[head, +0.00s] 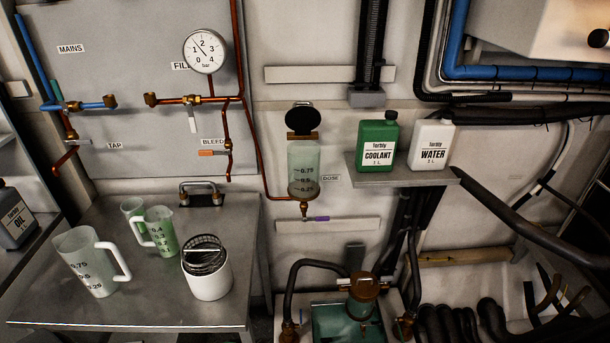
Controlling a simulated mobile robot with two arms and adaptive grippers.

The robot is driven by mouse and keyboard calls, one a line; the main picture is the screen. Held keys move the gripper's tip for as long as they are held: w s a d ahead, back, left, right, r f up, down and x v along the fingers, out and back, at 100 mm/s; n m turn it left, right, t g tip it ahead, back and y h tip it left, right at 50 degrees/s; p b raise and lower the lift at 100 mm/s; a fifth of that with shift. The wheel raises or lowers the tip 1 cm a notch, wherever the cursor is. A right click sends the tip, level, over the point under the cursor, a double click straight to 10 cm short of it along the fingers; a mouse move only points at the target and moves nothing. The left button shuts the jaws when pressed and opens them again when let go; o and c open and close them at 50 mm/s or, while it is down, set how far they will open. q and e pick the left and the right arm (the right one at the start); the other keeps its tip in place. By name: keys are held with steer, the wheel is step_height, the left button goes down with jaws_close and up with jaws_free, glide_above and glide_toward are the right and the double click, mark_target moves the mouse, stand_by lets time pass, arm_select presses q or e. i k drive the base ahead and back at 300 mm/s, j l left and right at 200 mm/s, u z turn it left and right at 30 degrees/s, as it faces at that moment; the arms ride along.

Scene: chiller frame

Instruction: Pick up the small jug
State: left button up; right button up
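The small jug (163,228) stands upright on the grey metal worktop at the left. It is clear with a green tint, has a white handle on its left side and a scale with 0.4 at the top. A larger clear jug (78,258), marked 0.75, 0.5 and 0.25, stands in front of it to the left, its white handle facing right. A small clear cup (131,206) stands just behind the small jug, partly hidden by its handle. Neither of my grippers is in view.
A white canister with a wire strainer (208,282) stands right of the jugs on the worktop (150,312). A metal handle or bracket (201,186) is at the worktop's back edge. Pipes with a tap and gauge (204,51) run above. Coolant and water bottles stand on a shelf at right.

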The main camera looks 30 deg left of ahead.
mark_target(158, 220)
steer(key=u, duration=1.9)
